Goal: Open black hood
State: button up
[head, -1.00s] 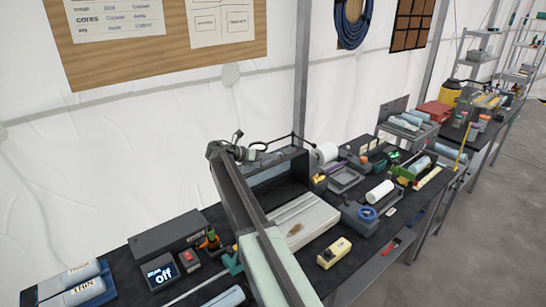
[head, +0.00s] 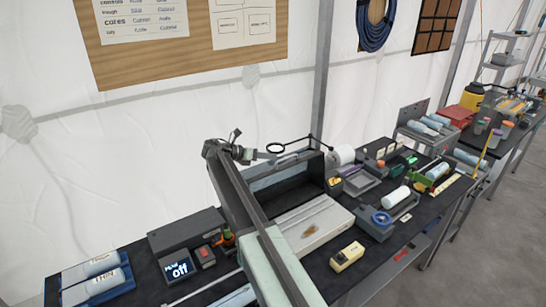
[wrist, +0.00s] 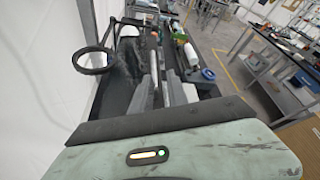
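The black hood (head: 318,172) appears to be the dark box-like cover at the back of the bench, behind a pale tray (head: 318,224). Its dark side panel and a grey inner face show. Part of its left side is hidden by my arm. My gripper (head: 238,151) is at the arm's far end, above and left of the hood, apparently apart from it. In the wrist view my pale green arm fills the bottom, and I cannot clearly pick out the fingertips or the hood.
A ring magnifier (head: 275,148) on a thin arm stands above the hood; it also shows in the wrist view (wrist: 94,61). Floor is free at right.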

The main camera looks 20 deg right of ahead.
jog(key=shift+w+p+v, duration=0.15)
jog(key=shift+p+v, duration=0.25)
jog(key=shift+v, duration=1.05)
jog(key=shift+w+p+v, duration=0.2)
jog(key=shift+p+v, duration=0.15)
jog(key=shift+v, duration=1.1)
jog(key=shift+a+f, duration=0.1)
jog(key=shift+f, duration=0.05)
